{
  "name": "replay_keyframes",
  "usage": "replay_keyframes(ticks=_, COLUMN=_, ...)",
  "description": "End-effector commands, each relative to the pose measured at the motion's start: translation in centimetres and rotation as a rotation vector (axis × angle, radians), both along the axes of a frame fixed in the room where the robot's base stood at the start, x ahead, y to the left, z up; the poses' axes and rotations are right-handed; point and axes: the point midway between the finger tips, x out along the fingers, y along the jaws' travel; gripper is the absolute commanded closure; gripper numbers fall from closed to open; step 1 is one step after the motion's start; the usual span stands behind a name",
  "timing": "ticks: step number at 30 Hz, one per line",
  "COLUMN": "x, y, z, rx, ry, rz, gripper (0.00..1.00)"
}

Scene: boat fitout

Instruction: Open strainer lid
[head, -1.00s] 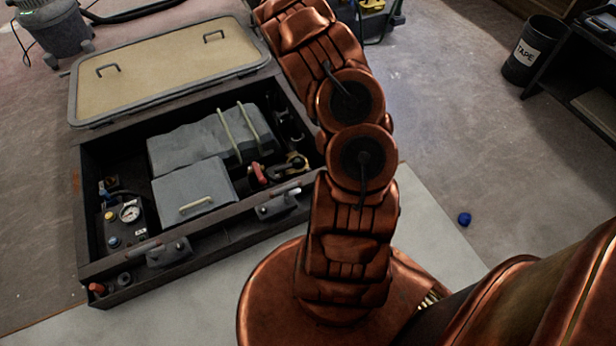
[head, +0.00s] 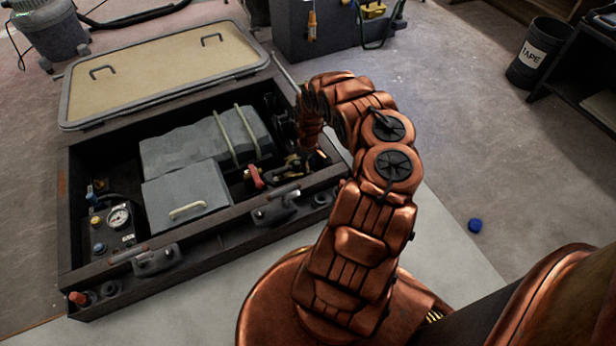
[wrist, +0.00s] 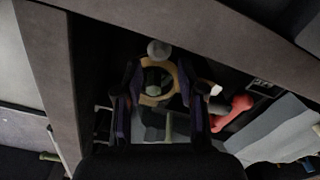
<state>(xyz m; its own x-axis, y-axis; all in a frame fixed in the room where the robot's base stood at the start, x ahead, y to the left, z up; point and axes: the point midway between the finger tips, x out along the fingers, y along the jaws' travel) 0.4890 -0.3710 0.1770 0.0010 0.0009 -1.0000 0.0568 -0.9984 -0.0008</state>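The strainer shows in the wrist view as a brass-coloured ring (wrist: 172,97) with a pale, greenish centre, inside the dark box. My gripper (wrist: 161,98) has its two dark fingers apart, one at the left and one at the right of the ring. I cannot tell whether they touch it. In the head view my arm bends down into the right end of the box, and a small brass part (head: 292,160) shows beside it. The fingertips and most of the strainer are hidden there by the arm and shadow.
A red valve handle (head: 255,178) lies left of my gripper in the head view; it also shows in the wrist view (wrist: 232,113). Grey covers (head: 187,197) fill the middle of the box. The box's front rim (head: 218,222) has latches. The tan hatch (head: 165,65) lies open behind.

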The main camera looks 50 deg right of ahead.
Motion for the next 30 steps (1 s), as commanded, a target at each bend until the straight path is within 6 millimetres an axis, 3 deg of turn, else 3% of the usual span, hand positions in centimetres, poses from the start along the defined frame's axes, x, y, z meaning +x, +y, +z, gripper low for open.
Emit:
replay_keyframes(ticks=6, x=0.0, y=0.0, z=-3.6, rx=0.001, ry=-0.001, rz=0.0, gripper=0.61)
replay_keyframes(ticks=13, x=0.0, y=0.0, z=-6.1, rx=0.001, ry=0.0, rz=-0.001, gripper=0.61)
replay_keyframes(ticks=26, x=0.0, y=0.0, z=-6.7, rx=-0.001, ry=0.001, rz=-0.001, gripper=0.61)
replay_keyframes(ticks=30, x=0.0, y=0.0, z=-6.7, rx=-0.001, ry=0.001, rz=-0.001, gripper=0.74)
